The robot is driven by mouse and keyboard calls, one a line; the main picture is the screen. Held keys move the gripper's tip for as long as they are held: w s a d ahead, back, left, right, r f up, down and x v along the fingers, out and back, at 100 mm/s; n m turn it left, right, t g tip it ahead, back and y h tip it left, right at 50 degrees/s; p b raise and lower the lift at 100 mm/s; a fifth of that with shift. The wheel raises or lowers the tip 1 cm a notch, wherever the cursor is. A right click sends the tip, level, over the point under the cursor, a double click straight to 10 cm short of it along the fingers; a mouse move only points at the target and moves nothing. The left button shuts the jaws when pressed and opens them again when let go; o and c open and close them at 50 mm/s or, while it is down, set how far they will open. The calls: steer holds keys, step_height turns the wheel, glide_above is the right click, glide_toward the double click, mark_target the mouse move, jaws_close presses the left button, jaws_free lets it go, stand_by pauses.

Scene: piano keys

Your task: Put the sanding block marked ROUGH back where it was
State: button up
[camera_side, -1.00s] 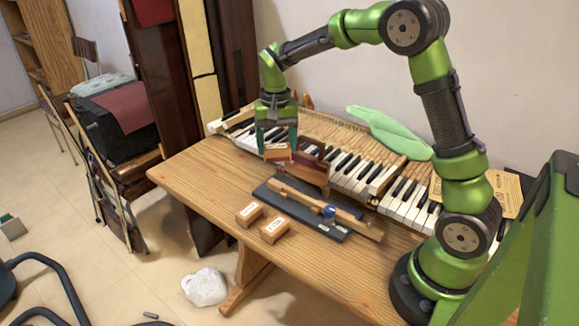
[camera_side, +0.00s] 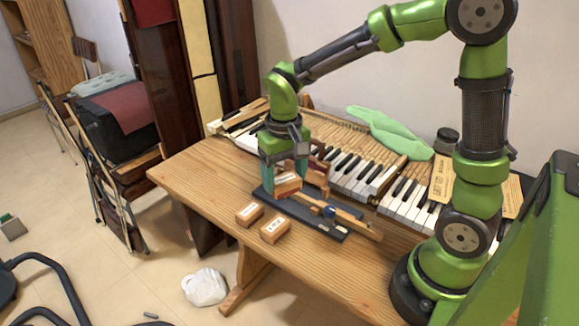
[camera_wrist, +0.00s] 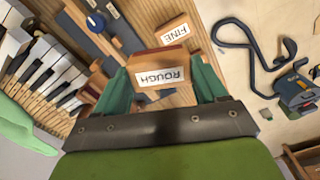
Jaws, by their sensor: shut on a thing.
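My gripper (camera_side: 284,178) is shut on an orange-brown block (camera_side: 288,187) and holds it above the table near the left end of the dark board. In the wrist view the block's white label reads ROUGH (camera_wrist: 158,76), upside down, between the two teal fingers. Two similar blocks rest on the table in front of the board: one at the left (camera_side: 249,214) and one to its right (camera_side: 274,229). In the wrist view one block marked FINE (camera_wrist: 174,33) lies on the table beyond the held one. The underside of the held block is hidden.
The dark board (camera_side: 329,232) carries a wooden strip (camera_side: 350,222) and a blue knob (camera_side: 330,211). Behind it are a dark red wooden piece (camera_side: 318,165) and the piano keys (camera_side: 400,207). A green cloth (camera_side: 390,130) lies at the back. The table's left part (camera_side: 190,170) is clear.

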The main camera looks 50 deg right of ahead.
steer(key=s+a+f+n, duration=0.1)
steer(key=s+f, duration=0.1)
steer(key=s+f+n, duration=0.2)
steer(key=s+f, duration=0.1)
steer(key=s+a+f+n, duration=0.1)
steer(key=s+f, duration=0.1)
steer(key=shift+s+a+f, duration=0.15)
steer(key=shift+a+f, duration=0.1)
steer(key=shift+a, duration=0.1)
steer(key=shift+f, duration=2.15)
steer(key=shift+f, duration=0.15)
steer(key=o, duration=1)
